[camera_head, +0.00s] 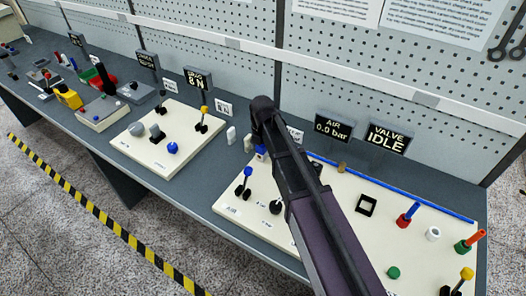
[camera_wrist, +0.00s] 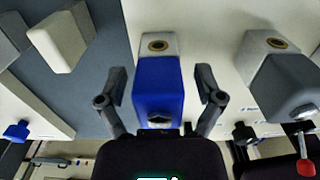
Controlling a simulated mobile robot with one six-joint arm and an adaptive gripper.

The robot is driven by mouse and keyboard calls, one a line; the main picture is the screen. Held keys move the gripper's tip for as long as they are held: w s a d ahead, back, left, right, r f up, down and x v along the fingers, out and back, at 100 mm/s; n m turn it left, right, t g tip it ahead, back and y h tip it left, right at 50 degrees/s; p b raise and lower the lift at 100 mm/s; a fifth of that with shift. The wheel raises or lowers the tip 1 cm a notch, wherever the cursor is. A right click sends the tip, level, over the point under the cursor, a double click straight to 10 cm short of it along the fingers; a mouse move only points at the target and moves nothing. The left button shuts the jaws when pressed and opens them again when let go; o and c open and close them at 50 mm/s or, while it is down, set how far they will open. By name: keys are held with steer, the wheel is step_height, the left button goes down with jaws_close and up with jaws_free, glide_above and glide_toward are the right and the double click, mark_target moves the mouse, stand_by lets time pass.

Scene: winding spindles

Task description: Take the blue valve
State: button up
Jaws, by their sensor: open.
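The blue valve (camera_wrist: 158,85) is a blue block on a light grey base with a brass-ringed hole, in the middle of the wrist view. My gripper (camera_wrist: 160,84) is open, with one finger on each side of the blue block. Narrow gaps show between the fingers and the block, so I see no grip on it. In the head view only a small part of the blue valve (camera_head: 261,151) shows below my arm's end; the rest is hidden by my arm.
A grey block (camera_wrist: 288,85) stands to the right of the valve and a white block (camera_wrist: 62,38) to the left. The cream panel (camera_head: 228,205) carries levers and coloured pegs. Displays reading AIR 0.0 bar (camera_head: 334,126) and VALVE IDLE (camera_head: 387,138) stand behind.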

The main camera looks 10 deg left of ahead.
jaws_close()
stand_by(0.4)
steer(key=shift+r, duration=0.1)
step_height(320, 180, up, 4)
steer(key=p, duration=0.3)
steer(key=shift+f+p, duration=0.25)
steer(key=shift+p, duration=0.1)
steer(key=s+d, duration=0.2)
steer(key=s, duration=0.3)
steer(key=s+d+r+p, duration=0.1)
steer(key=s+d, duration=0.1)
steer(key=s, duration=0.2)
steer(key=s+d, duration=0.2)
steer(key=s, duration=0.3)
steer(key=shift+s+d+r, duration=0.15)
steer(key=shift+s+d, duration=0.15)
steer(key=shift+s, duration=0.05)
